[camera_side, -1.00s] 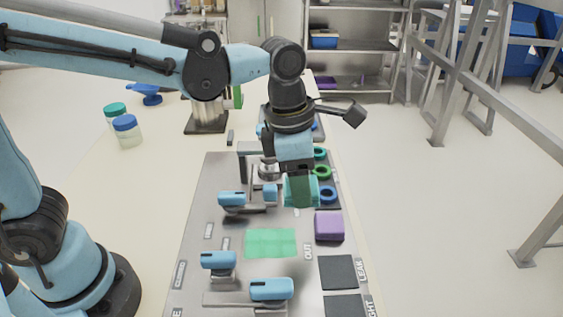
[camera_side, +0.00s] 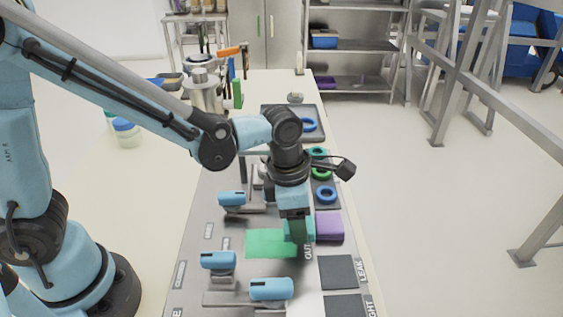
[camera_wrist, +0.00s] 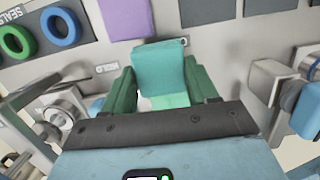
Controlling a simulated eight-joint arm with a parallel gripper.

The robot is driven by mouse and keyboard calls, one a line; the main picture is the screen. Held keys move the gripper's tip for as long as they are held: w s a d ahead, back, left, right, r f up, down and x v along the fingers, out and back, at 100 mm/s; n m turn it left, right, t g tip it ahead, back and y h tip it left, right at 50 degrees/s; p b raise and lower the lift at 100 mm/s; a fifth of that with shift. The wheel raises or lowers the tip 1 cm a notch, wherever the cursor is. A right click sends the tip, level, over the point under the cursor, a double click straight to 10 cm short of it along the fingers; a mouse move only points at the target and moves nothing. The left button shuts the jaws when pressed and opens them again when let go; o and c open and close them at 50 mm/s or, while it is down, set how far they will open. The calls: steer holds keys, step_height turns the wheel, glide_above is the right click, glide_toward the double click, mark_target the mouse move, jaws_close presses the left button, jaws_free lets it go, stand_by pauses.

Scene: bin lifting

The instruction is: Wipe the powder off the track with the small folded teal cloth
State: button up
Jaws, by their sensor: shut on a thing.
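My gripper (camera_side: 297,235) is low over the grey board, at the right end of a flat green patch (camera_side: 265,243). In the wrist view, its green fingers stand on both sides of the folded teal cloth (camera_wrist: 158,68), and it is shut on the cloth. In the side view, the fingers mostly hide the cloth. A mint-green area and a small pale spot show below the cloth in the wrist view. I cannot tell whether the cloth touches the board. I cannot clearly make out the powder or the track.
A purple block (camera_side: 329,226) lies just right of my gripper. Blue-handled clamps (camera_side: 218,260) stand on the board to the left and front. Blue and green rings (camera_side: 326,195) lie behind the purple block. Dark square pads (camera_side: 338,272) lie at the front right.

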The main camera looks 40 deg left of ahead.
mark_target(286, 223)
step_height(286, 223, down, 3)
steer(key=shift+r, duration=0.2)
steer(key=shift+s+a+f, duration=0.1)
steer(key=shift+f, duration=0.25)
steer(key=shift+s+a, duration=0.6)
steer(key=shift+c, duration=0.4)
steer(key=shift+s+a, duration=3.1)
steer(key=shift+w+d, duration=3.85)
steer(key=shift+s+a, duration=3.7)
steer(key=shift+s, duration=0.1)
steer(key=shift+w+d, duration=0.9)
steer(key=shift+w+d+f, duration=0.1)
steer(key=shift+w+d, duration=2.05)
steer(key=shift+w+d+r, duration=0.25)
steer(key=shift+w+d, duration=0.45)
steer(key=shift+r, duration=3.85)
steer(key=shift+a+f, duration=0.1)
steer(key=shift+f, duration=0.1)
